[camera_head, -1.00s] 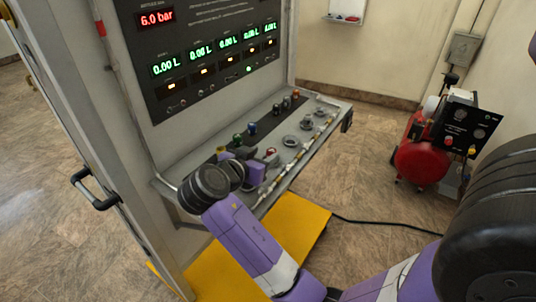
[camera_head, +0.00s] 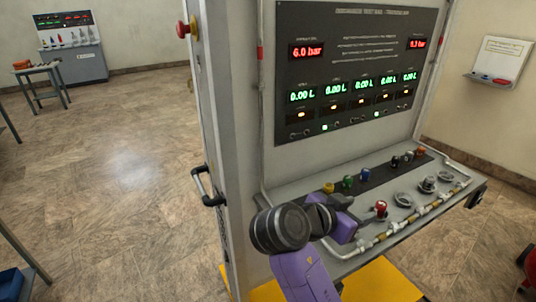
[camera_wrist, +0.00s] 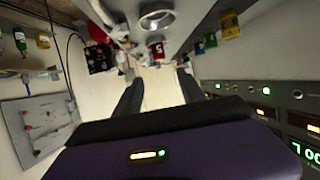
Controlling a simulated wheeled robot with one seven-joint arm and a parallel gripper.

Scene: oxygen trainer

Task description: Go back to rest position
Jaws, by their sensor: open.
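My purple arm reaches from the bottom of the head view to the front of the trainer panel (camera_head: 357,50). My gripper is at the arm's end over the panel's shelf, mostly hidden by the wrist in the head view. In the wrist view my gripper (camera_wrist: 160,90) shows two dark fingers apart, with nothing held between them. A red knob (camera_head: 381,208) on the shelf is just right of my gripper; a red knob marked with a number (camera_wrist: 156,48) shows beyond the fingers in the wrist view.
The shelf carries a yellow knob (camera_head: 328,188), a green knob (camera_head: 348,182) and a pipe (camera_head: 405,225). A door handle (camera_head: 207,188) juts from the cabinet's left side. Open floor (camera_head: 130,150) lies left. A wall tray (camera_head: 495,78) hangs at right.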

